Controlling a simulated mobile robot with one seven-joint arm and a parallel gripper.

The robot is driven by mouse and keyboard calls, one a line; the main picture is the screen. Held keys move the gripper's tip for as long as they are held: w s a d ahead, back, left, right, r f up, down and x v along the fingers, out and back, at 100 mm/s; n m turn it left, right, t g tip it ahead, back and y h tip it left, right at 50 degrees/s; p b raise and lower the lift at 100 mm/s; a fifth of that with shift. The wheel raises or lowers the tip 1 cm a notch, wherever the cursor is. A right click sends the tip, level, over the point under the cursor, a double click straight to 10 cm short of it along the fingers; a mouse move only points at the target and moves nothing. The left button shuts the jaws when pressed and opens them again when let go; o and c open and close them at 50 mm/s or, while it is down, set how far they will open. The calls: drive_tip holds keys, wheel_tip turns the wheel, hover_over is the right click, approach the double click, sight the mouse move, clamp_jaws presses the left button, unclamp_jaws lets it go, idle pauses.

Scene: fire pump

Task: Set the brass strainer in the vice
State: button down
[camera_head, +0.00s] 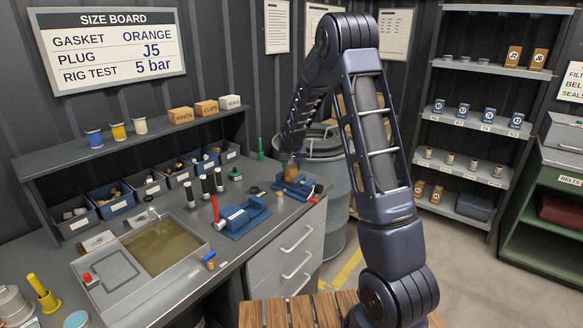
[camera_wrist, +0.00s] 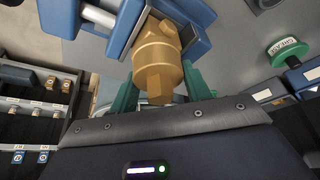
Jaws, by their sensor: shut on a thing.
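The brass strainer (camera_wrist: 158,55) is a gold-coloured body with a hexagonal end, large in the wrist view. My gripper (camera_wrist: 160,92) has green fingers on both sides of it and is shut on it. The blue vice (camera_wrist: 187,16) is right beyond the strainer, whose far end lies at the vice jaws. I cannot tell whether the strainer is seated between them. In the head view the vice (camera_head: 296,187) stands near the bench's right end, with the strainer (camera_head: 290,170) small above it and my gripper (camera_head: 288,157) over it, partly hidden.
A blue fixture (camera_head: 243,215) with a red handle stands left of the vice. A shallow basin of murky liquid (camera_head: 160,245) lies further left. A green round knob labelled with white (camera_wrist: 287,50) stands right of the strainer in the wrist view. Blue bins (camera_head: 115,200) line the bench's back.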

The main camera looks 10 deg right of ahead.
drive_tip(key=shift+f, duration=0.1)
drive_tip(key=c, duration=0.7)
unclamp_jaws()
drive_tip(key=shift+o, duration=0.2)
drive_tip(key=v, duration=1.2)
drive_tip(key=s+d+r, duration=0.5)
drive_tip(key=s+r, duration=0.1)
drive_tip(key=s, duration=0.3)
drive_tip(key=s+d+r, duration=0.5)
drive_tip(key=s+r, duration=0.1)
drive_tip(key=s, duration=0.4)
drive_tip(key=s+d, duration=0.2)
drive_tip(key=s, duration=0.9)
drive_tip(key=s+d, duration=0.2)
drive_tip(key=s, duration=1)
drive_tip(key=shift+r, duration=0.1)
